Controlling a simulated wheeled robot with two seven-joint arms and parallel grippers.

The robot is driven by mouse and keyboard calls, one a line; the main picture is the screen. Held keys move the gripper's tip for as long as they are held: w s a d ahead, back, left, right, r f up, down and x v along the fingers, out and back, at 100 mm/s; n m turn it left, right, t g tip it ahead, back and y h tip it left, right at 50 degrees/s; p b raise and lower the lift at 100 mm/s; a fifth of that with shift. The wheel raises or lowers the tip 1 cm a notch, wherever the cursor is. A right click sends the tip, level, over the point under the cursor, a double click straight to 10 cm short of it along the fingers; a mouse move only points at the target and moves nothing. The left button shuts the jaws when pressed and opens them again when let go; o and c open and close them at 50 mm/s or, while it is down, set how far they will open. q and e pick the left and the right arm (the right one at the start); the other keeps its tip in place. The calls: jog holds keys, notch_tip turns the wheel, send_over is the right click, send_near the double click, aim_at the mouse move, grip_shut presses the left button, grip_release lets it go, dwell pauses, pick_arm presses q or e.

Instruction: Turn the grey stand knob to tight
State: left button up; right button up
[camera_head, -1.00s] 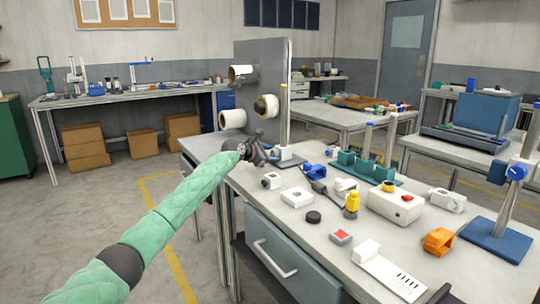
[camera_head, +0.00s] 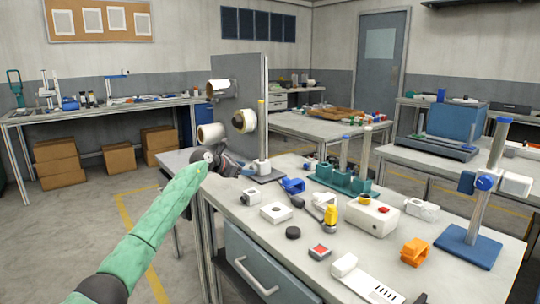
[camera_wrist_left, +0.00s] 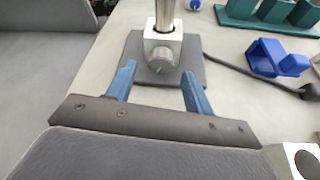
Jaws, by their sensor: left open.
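The grey stand has a flat dark grey base (camera_wrist_left: 138,48) and an upright metal post (camera_wrist_left: 165,12) in a light block. Its round grey knob (camera_wrist_left: 163,60) faces my left wrist camera, low on the block. In the head view my left gripper (camera_head: 236,164) is just left of the stand. My right gripper is not in view.
A blue holder (camera_head: 292,185), a white square block (camera_head: 276,212) and a black cable lie right of the stand. A teal rack (camera_head: 345,180) stands behind them.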

pick_arm(q)
jog(key=v, duration=0.5)
jog(key=s+d+r+n+g+h, duration=0.1)
jog(key=s+d+r+n+h, duration=0.3)
jog(key=s+d+r+h, duration=0.6)
jog(key=s+d+r+n+h, duration=0.1)
jog(key=s+n, duration=0.1)
jog(key=s, duration=0.3)
jog(key=s+d+n+g+h, duration=0.1)
jog(key=s+d+n, duration=0.1)
jog(key=s, duration=0.4)
jog(key=shift+s+r+n, duration=0.25)
jog(key=shift+r+n, duration=0.05)
jog(key=shift+r, duration=0.1)
jog(key=shift+d, duration=0.15)
